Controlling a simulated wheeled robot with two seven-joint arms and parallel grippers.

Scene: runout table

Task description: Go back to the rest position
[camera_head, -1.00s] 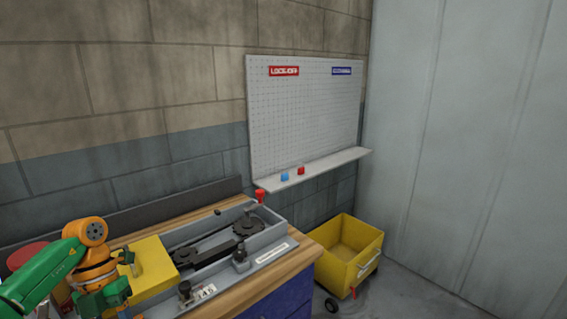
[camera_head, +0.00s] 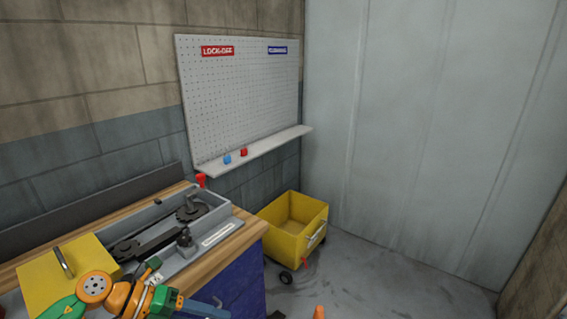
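My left arm, orange and green, comes in at the bottom left, in front of the bench. No held object shows there. My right gripper is not in view.
The wooden bench (camera_head: 218,258) carries a grey machine (camera_head: 214,218) with black gears, and a yellow cover (camera_head: 42,283) with a handle. A yellow cart (camera_head: 285,243) stands right of the bench. A pegboard (camera_head: 240,95) has a shelf (camera_head: 255,148) with a blue and a red item.

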